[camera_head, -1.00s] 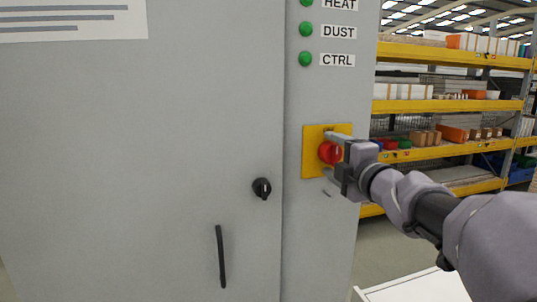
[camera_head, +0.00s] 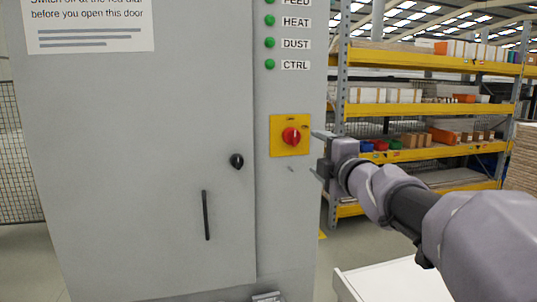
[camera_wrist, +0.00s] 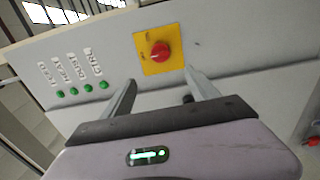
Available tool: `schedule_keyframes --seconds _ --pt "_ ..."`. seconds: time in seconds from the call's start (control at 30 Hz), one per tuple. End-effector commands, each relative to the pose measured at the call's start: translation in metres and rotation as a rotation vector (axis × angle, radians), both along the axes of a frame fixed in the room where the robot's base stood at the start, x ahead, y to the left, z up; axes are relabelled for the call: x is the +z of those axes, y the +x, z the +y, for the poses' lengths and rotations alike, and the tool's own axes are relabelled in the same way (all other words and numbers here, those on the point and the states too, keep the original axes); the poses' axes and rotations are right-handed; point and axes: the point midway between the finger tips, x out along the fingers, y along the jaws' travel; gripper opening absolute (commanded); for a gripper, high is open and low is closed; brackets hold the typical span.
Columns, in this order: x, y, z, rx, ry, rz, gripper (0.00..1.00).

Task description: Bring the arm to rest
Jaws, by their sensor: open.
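My gripper (camera_head: 318,152) is open and empty, held to the right of the red dial (camera_head: 291,137) on its yellow plate (camera_head: 276,147). The dial is on the grey cabinet (camera_head: 140,180). In the wrist view the red dial (camera_wrist: 160,52) lies ahead of the open fingers (camera_wrist: 158,85), apart from them. My grey arm reaches in from the lower right in the head view.
Green lamps (camera_head: 270,42) labelled FEED, HEAT, DUST and CTRL sit above the dial. The cabinet door has a black knob (camera_head: 237,161), a black handle (camera_head: 206,215) and a notice (camera_head: 88,25). Yellow shelving (camera_head: 420,109) stands behind my arm. A white surface (camera_head: 390,282) is below.

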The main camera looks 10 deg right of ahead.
Motion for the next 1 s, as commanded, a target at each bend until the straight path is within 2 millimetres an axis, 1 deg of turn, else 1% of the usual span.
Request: schedule_keyframes --seconds 0.2,0.27,0.33,0.37,0.4,0.47,0.5,0.57,0.6,0.7,0.8,0.83,0.9,1.0 --pt "0.0 -0.001 0.0 -0.004 0.008 0.001 0.69" --pt "-0.001 -0.009 0.0 -0.04 0.081 0.013 0.69" --pt "-0.012 -0.037 0.0 -0.15 0.314 0.056 0.69" --pt "-0.025 -0.056 0.002 -0.216 0.464 0.09 0.69" --pt "-0.051 -0.087 0.007 -0.312 0.682 0.149 0.69" --pt "-0.096 -0.131 0.022 -0.44 0.969 0.252 0.69" --pt "-0.125 -0.16 0.035 -0.517 1.133 0.323 0.69" --pt "-0.165 -0.202 0.059 -0.622 1.344 0.432 0.69" --pt "-0.188 -0.228 0.077 -0.687 1.463 0.504 0.69" --pt "-0.232 -0.283 0.117 -0.825 1.686 0.669 0.69" --pt "-0.255 -0.32 0.146 -0.92 1.812 0.787 0.69" --pt "-0.259 -0.327 0.151 -0.939 1.833 0.81 0.69" --pt "-0.264 -0.337 0.158 -0.966 1.864 0.843 0.69" --pt "-0.266 -0.34 0.161 -0.976 1.874 0.854 0.69"
